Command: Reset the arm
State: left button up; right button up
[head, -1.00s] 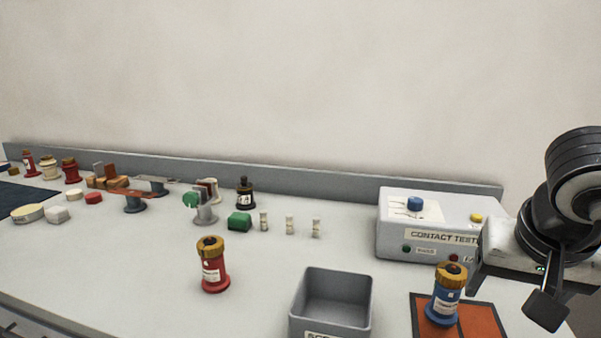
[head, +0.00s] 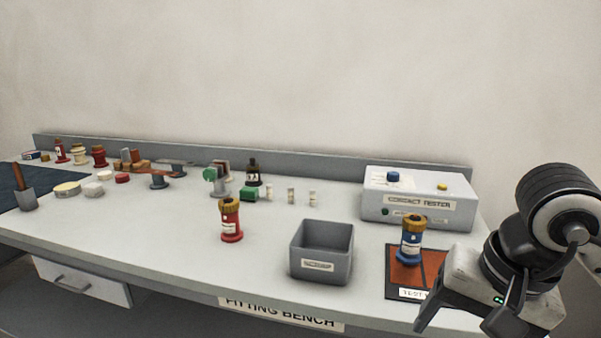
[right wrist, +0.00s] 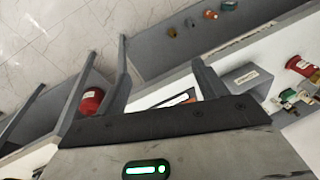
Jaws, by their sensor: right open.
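My right gripper (head: 462,326) is at the lower right of the head view, in front of the bench's right end. Its jaws are open. In the right wrist view its two fingers (right wrist: 160,66) stand apart with nothing held between them. A blue bushing with a brass-coloured top (head: 411,240) stands upright on the orange mat (head: 431,263), behind and left of my right gripper. A red bushing (head: 231,221) stands upright on the bench further left. My left gripper is not in view.
A grey bin (head: 321,277) stands between the bushings. The contact tester (head: 417,212) is behind the mat. Several small parts, including a green block (head: 249,194), line the back. A dark mat (head: 25,183) lies far left. The bench's front middle (head: 170,248) is clear.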

jog(key=s+a+r+m+g+y, duration=0.25)
jog(key=a+m+y, duration=0.35)
jog(key=a+y, duration=0.3)
jog(key=s+a+r+m+g+y, duration=0.1)
jog(key=s+a+m+g+y, duration=0.3)
jog(key=a+y, duration=0.5)
jog(key=w+d+m+t+y, duration=0.15)
jog(key=w+m+t, duration=0.45)
jog(key=m+t, duration=0.9)
jog(key=w+d+f+m+t+h, duration=0.3)
jog(key=f+m+t+h, duration=0.15)
jog(key=m, duration=0.65)
jog(key=w+d+f+m+t+h, duration=0.25)
jog(key=f+m+h, duration=0.3)
jog(key=m, duration=0.65)
jog(key=s+d+f+m+g+h, duration=0.1)
jog(key=s+f+m, duration=0.3)
jog(key=f, duration=0.4)
jog(key=s+d+f+m+g+h, duration=0.2)
jog(key=s+f+m+g+h, duration=0.2)
jog(key=f+m, duration=0.2)
jog(key=s+d+f+m+g+h, duration=0.2)
jog(key=s+f+m+h, duration=0.1)
jog(key=f, duration=0.7)
jog(key=s+m, duration=0.1)
jog(key=m, duration=0.1)
jog(key=shift+m, duration=0.4)
